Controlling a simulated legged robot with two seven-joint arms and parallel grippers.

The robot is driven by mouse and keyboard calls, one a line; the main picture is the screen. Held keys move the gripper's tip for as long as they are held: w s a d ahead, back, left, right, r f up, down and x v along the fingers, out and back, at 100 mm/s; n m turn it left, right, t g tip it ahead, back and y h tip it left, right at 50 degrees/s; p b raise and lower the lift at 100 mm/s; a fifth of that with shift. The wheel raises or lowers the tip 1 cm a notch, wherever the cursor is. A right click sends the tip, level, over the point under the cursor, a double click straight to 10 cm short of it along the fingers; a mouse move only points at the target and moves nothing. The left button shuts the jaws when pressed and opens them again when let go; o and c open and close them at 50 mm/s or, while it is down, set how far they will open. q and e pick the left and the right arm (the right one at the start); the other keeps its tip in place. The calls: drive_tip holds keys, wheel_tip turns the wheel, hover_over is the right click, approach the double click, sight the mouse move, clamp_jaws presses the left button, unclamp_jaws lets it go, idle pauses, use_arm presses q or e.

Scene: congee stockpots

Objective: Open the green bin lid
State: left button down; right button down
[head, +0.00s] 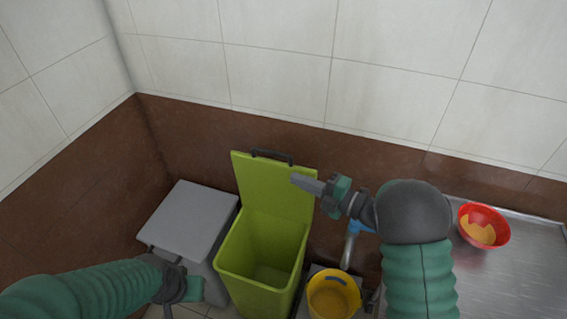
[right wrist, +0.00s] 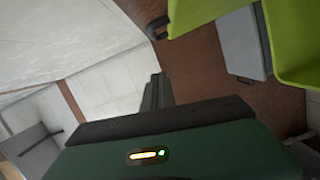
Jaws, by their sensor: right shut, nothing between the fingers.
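The green bin (head: 262,262) stands on the floor near the brown wall, and its inside shows empty. Its green lid (head: 262,185) stands upright at the back, hinged open, with a dark handle (head: 272,155) on its top edge. My right gripper (head: 297,180) is shut and empty, in front of the lid's upper right part in the head view; I cannot tell whether it touches. In the right wrist view the lid (right wrist: 205,12) and bin (right wrist: 298,45) show at the upper right. My left gripper (head: 185,290) is low at the left, by the grey bin; its fingers are unclear.
A grey bin (head: 190,220) with its lid closed stands left of the green bin. A yellow bucket (head: 333,295) stands to the right. A steel counter (head: 510,270) at the right holds a red bowl (head: 484,225) with yellow contents.

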drive_tip(key=w+a, duration=0.4)
drive_tip(key=w, duration=0.1)
drive_tip(key=w+a+f, duration=0.1)
drive_tip(key=w+a, duration=0.1)
drive_tip(key=w, duration=0.1)
drive_tip(key=shift+w+a, duration=0.1)
drive_tip(key=shift+w, duration=0.15)
drive_tip(key=shift+w+d, duration=0.2)
drive_tip(key=shift+d, duration=0.1)
drive_tip(key=shift+a+r, duration=0.1)
drive_tip(key=w, duration=0.1)
drive_tip(key=w+d+m, duration=0.1)
drive_tip(key=w, duration=0.1)
drive_tip(key=shift+w+d+r+p, duration=0.1)
drive_tip(key=shift+w+r+p, duration=0.1)
drive_tip(key=shift+p, duration=0.1)
drive_tip(key=shift+w+d, duration=0.3)
drive_tip(key=shift+w, duration=0.05)
drive_tip(key=shift+a, duration=0.15)
